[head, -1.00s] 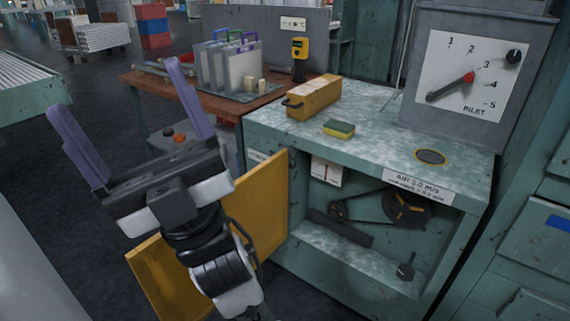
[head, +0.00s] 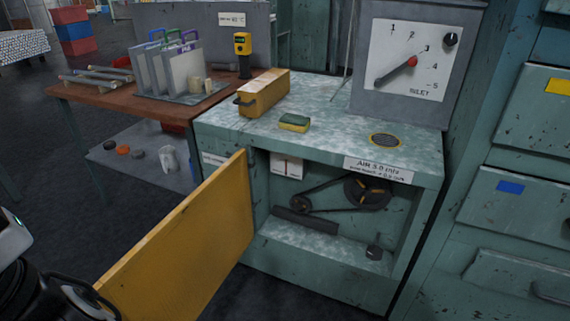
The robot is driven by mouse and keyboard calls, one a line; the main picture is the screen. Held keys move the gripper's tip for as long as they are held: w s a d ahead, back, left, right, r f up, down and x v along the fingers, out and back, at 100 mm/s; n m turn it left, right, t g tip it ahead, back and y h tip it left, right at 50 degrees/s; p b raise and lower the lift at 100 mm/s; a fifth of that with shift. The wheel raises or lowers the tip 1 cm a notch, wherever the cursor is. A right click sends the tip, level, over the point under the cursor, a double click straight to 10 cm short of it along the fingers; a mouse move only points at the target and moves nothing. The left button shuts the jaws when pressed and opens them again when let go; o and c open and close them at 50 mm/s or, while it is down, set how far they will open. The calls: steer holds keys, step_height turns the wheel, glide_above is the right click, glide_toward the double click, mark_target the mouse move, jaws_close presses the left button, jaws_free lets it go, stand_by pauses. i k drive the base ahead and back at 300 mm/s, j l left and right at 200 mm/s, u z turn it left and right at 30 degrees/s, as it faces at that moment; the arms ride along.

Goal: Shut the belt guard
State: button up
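The belt guard (head: 192,245) is a yellow panel hinged at the left edge of the opening in the green cabinet (head: 335,282). It stands wide open, swung out toward the lower left. The belt (head: 325,192) and its pulley (head: 367,191) show uncovered inside the opening. My gripper is out of the picture. Only part of my arm shows at the lower left edge, in front of the guard's outer end, which it partly hides.
A yellow box (head: 264,94), a sponge (head: 294,122) and a round grille (head: 385,140) are on the cabinet top. A dial box (head: 410,60) stands behind. A brown table (head: 120,107) is at left, drawers (head: 520,205) at right. The floor before the cabinet looks clear.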

mark_target(137, 284)
steer(key=k+z, duration=0.1)
steer(key=k, duration=0.5)
steer(key=k+l+z, duration=0.1)
steer(key=k, duration=0.5)
steer(key=j+z, duration=0.15)
steer(key=z, duration=0.9)
steer(key=j, duration=4.25)
